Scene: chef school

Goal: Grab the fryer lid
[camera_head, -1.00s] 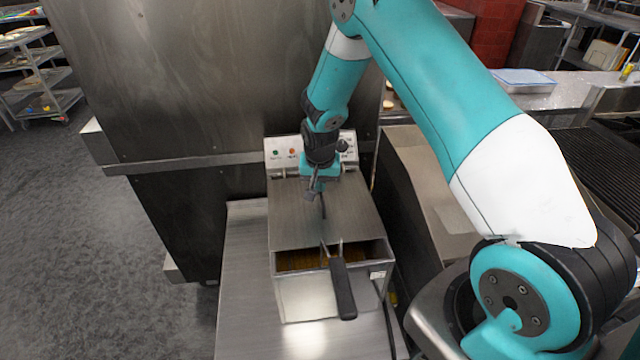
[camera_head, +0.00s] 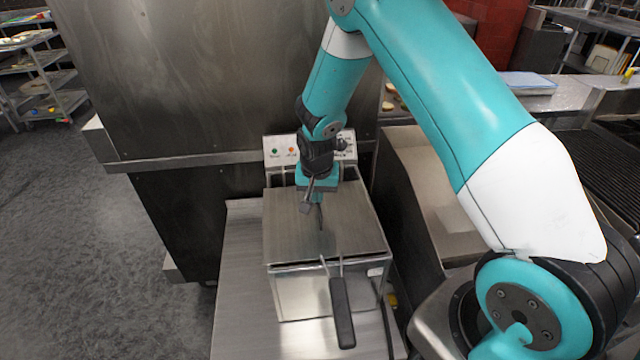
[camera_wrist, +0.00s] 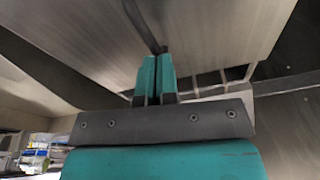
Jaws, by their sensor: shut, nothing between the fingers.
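The fryer lid (camera_head: 290,230) is a flat grey metal sheet lying over the top of the steel fryer (camera_head: 300,295). In the wrist view the lid (camera_wrist: 215,30) fills the upper area, with a dark, narrow handle (camera_wrist: 142,22) on it. My gripper (camera_head: 313,203) is low over the lid, close to the handle. In the wrist view its teal fingers (camera_wrist: 155,78) are shut with nothing held between them. The handle runs up to the fingertips; whether they touch it I cannot tell.
A fryer basket's black handle (camera_head: 342,312) sticks out over the fryer's front. The control panel (camera_head: 283,152) stands behind the lid. A steel counter (camera_head: 240,290) lies under the fryer, and a tall steel cabinet (camera_head: 200,80) stands behind. Open floor (camera_head: 60,250) is at left.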

